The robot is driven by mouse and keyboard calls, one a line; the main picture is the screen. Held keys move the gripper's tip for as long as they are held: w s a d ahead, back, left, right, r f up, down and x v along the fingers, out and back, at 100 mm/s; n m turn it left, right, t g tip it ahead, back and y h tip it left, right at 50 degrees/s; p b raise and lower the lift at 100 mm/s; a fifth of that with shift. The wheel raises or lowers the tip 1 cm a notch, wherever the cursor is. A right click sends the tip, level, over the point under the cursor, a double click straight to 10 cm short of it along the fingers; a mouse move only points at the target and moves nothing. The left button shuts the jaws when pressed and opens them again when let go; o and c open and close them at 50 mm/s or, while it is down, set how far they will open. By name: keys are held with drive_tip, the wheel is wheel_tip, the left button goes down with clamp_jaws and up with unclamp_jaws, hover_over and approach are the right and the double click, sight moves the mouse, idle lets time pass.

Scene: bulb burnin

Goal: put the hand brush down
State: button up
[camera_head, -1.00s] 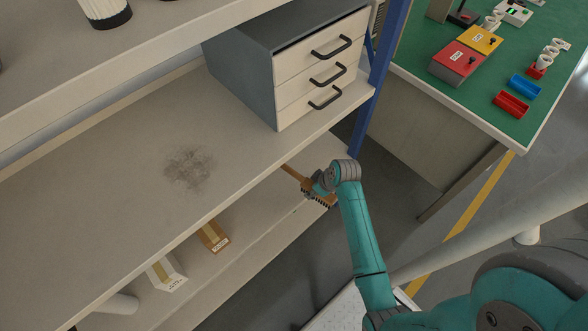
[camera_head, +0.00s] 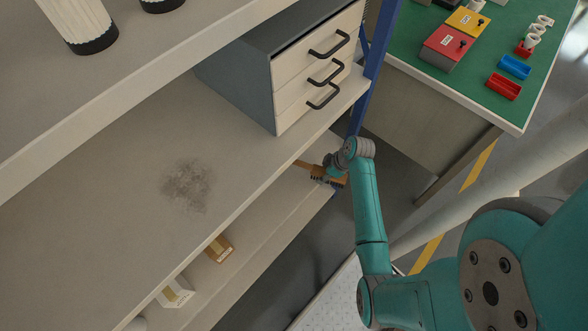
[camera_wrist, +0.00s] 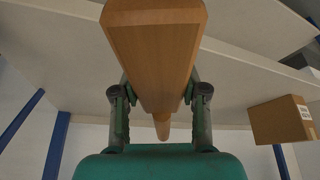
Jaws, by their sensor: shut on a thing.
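The hand brush (camera_head: 306,166) has a brown wooden back and handle with dark bristles. In the head view it is at the right end of the lower shelf, near the front edge. My gripper (camera_head: 331,168) is shut on it. In the wrist view the brush's wooden body (camera_wrist: 157,50) fills the top middle, between the two fingers of my gripper (camera_wrist: 158,100). I cannot tell whether the brush touches the lower shelf (camera_head: 268,222).
A grey drawer cabinet (camera_head: 238,88) stands on the shelf above, which has a dark dusty patch (camera_head: 187,186). A brown box (camera_head: 220,249) and a white box (camera_head: 176,292) sit on the lower shelf. A blue post (camera_head: 370,80) and a green-topped bench (camera_head: 480,90) are at right.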

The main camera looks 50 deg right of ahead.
hover_over(291, 172)
drive_tip(key=s, duration=0.1)
drive_tip(key=shift+s+d, duration=0.1)
drive_tip(key=shift+d, duration=0.15)
drive_tip(key=shift+f, duration=1.75)
drive_tip(key=shift+f, duration=0.15)
drive_tip(key=o, duration=1.1)
